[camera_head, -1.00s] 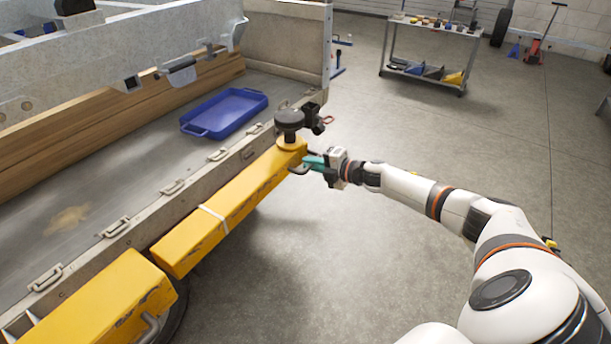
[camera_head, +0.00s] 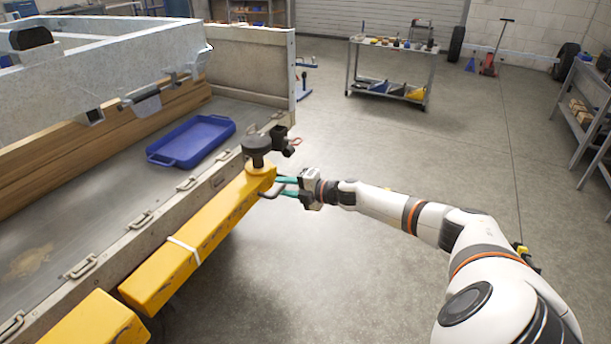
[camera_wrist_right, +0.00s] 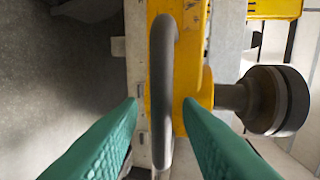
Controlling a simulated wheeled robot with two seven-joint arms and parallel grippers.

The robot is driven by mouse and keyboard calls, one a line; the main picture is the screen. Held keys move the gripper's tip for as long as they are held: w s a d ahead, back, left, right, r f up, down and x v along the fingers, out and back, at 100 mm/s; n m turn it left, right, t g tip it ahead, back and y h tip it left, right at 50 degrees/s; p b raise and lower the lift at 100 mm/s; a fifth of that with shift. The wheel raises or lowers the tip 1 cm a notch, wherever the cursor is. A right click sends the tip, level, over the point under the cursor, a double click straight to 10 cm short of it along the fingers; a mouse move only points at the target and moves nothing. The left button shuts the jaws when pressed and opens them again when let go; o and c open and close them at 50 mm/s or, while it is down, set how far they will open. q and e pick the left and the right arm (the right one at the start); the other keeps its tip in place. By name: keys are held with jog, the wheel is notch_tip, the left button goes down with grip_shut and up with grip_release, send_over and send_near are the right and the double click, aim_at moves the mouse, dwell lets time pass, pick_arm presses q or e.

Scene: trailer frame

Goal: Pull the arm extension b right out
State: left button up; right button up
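A long yellow arm extension (camera_head: 205,235) runs along the trailer's side, with a black round pad (camera_head: 257,144) on its far end. A grey loop handle (camera_head: 269,193) sticks out from that end. My right gripper (camera_head: 280,187) is at this handle with its two teal fingers apart. In the right wrist view, the handle (camera_wrist_right: 162,95) stands between the open fingertips (camera_wrist_right: 161,101), with a gap visible on both sides. The yellow end (camera_wrist_right: 195,60) lies behind it, and the pad (camera_wrist_right: 277,100) is to the right. My left gripper is out of view.
A second yellow beam (camera_head: 90,322) lies nearer along the trailer side. A blue tray (camera_head: 191,141) rests on the trailer bed (camera_head: 85,210). A tool cart (camera_head: 388,68) stands at the back, and shelving (camera_head: 588,100) is at the right. The floor (camera_head: 345,265) beside the trailer is clear.

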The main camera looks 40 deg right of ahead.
jog(key=v, duration=1.1)
jog(key=shift+d, duration=0.1)
dwell(0.4)
jog(key=s+d+f+m+g+h+p, duration=0.1)
jog(key=s+f+m+h, duration=0.25)
jog(key=f, duration=0.55)
jog(key=s+d+f+m+g+h+p, duration=0.15)
jog(key=s+f+m, duration=0.3)
jog(key=f, duration=0.45)
jog(key=s+a+f+m+g+h+p, duration=0.1)
jog(key=s+a+f+m+g, duration=0.15)
jog(key=s+f, duration=0.35)
jog(key=s+a+f+m+g+h+p, duration=0.1)
jog(key=s+a+f+m, duration=0.25)
jog(key=f, duration=0.55)
jog(key=s+a+f+m+g, duration=0.2)
jog(key=s+a+f, duration=0.2)
jog(key=s+a, duration=0.4)
jog(key=s+a+f+m+g+y+p, duration=0.1)
jog(key=s+a+f+m+g, duration=0.1)
jog(key=s+a, duration=0.6)
jog(key=s+a+f+m+g+p, duration=0.1)
jog(key=s+a+f+g, duration=0.2)
jog(key=s+a+f, duration=0.4)
jog(key=s+a, duration=0.1)
jog(key=s, duration=0.3)
jog(key=shift+s+a+m+g, duration=0.15)
jog(key=shift+a+m+g, duration=0.15)
jog(key=shift+m, duration=0.1)
